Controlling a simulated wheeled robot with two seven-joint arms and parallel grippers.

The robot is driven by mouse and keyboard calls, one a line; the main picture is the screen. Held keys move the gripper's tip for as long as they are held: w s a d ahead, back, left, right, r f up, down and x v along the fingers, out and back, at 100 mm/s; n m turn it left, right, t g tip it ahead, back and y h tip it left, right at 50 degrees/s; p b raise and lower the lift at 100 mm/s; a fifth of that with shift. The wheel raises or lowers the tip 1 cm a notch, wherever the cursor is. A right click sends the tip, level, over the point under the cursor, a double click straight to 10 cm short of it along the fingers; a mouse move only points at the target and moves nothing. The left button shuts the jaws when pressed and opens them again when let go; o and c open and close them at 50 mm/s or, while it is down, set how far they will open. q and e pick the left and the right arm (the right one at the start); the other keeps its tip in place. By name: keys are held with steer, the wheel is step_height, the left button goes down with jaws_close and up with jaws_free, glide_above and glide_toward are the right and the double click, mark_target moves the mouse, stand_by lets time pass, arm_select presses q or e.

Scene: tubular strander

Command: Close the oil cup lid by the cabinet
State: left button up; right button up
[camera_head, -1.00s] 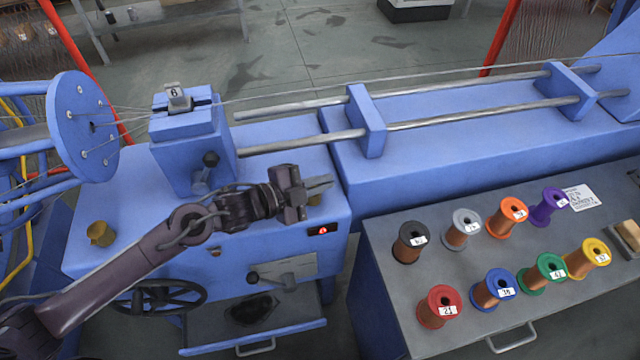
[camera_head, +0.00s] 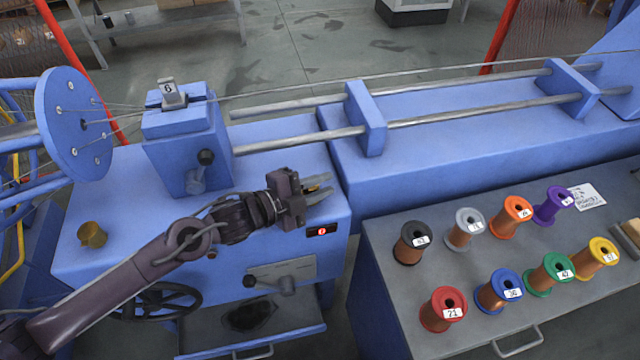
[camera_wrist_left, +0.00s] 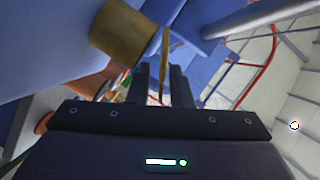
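The brass oil cup by the cabinet shows large in the left wrist view (camera_wrist_left: 125,32). Its thin lid (camera_wrist_left: 166,55) stands up on edge beside the cup's rim, so the cup is open. My left gripper (camera_head: 322,188) is at the right end of the blue machine housing, over this cup and hiding most of it in the head view. In the left wrist view its two fingers (camera_wrist_left: 161,82) are apart, with the lid's lower edge in line with the gap between them. I cannot tell whether they touch it. My right gripper is not in view.
Another brass oil cup (camera_head: 91,234) is on the housing's left side. The grey cabinet (camera_head: 395,300) with several coloured wire spools stands to the right. A block with a black-knobbed lever (camera_head: 205,157) rises behind my left arm.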

arm_select(q)
steer(key=shift+o, duration=0.6)
steer(key=shift+s+a, duration=0.15)
steer(key=shift+a, duration=0.1)
steer(key=v, duration=0.6)
steer(key=shift+s+a+b, duration=0.1)
steer(key=shift+a+b, duration=0.1)
steer(key=shift+b, duration=0.15)
steer(key=shift+s+a+r, duration=0.15)
steer(key=shift+s+a, duration=0.1)
steer(key=shift+a, duration=0.05)
steer(key=shift+o, duration=0.3)
